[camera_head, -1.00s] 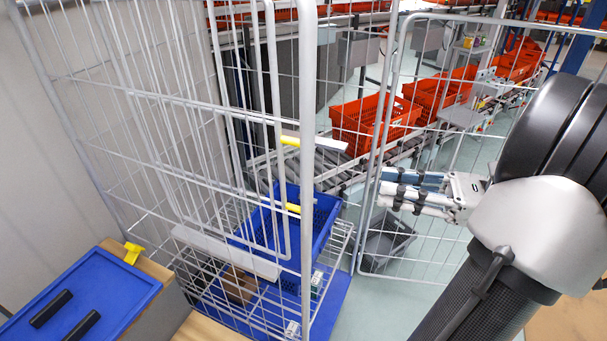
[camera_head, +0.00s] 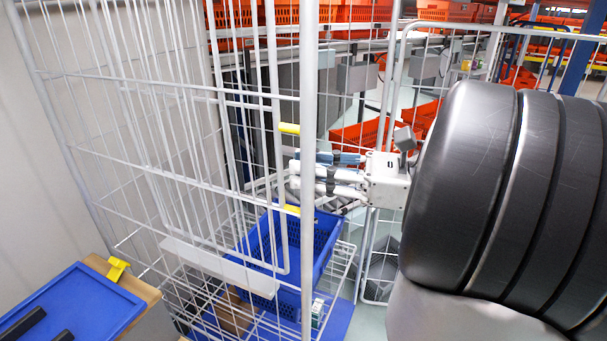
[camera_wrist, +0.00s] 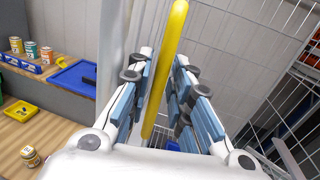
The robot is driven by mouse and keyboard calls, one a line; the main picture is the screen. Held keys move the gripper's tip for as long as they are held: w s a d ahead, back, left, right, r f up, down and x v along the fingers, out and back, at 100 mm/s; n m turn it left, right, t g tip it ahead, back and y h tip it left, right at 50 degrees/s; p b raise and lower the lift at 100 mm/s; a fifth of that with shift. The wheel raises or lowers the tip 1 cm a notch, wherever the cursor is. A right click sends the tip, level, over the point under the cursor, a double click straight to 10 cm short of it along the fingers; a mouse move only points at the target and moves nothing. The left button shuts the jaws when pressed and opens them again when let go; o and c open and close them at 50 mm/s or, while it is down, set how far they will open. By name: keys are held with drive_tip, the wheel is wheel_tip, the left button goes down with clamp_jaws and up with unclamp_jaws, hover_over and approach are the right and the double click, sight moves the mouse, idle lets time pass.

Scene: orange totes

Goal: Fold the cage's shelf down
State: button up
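The wire cage (camera_head: 308,90) stands at left centre in the head view. Its shelf (camera_head: 275,100) is a wire panel folded up, standing upright inside the cage. Yellow pieces (camera_head: 289,128) stick out from the shelf's edge tube; part is hidden behind the cage's front post. In the wrist view a long yellow bar (camera_wrist: 165,70) runs between the fingers. My gripper (camera_head: 296,174) reaches in from the right to this post. In the wrist view my gripper (camera_wrist: 163,85) is open, its blue-padded fingers on either side of the bar, with gaps visible.
A blue crate (camera_head: 325,235) and a brown box (camera_head: 235,312) sit low in the cage. The open cage door (camera_head: 395,90) stands at the right. Orange totes (camera_head: 365,135) line the conveyor behind. A blue tray (camera_head: 80,300) lies on a table at lower left.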

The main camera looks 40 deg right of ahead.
drive_tip(key=shift+w+a, duration=0.2)
drive_tip(key=shift+w, duration=0.2)
clamp_jaws()
idle(0.4)
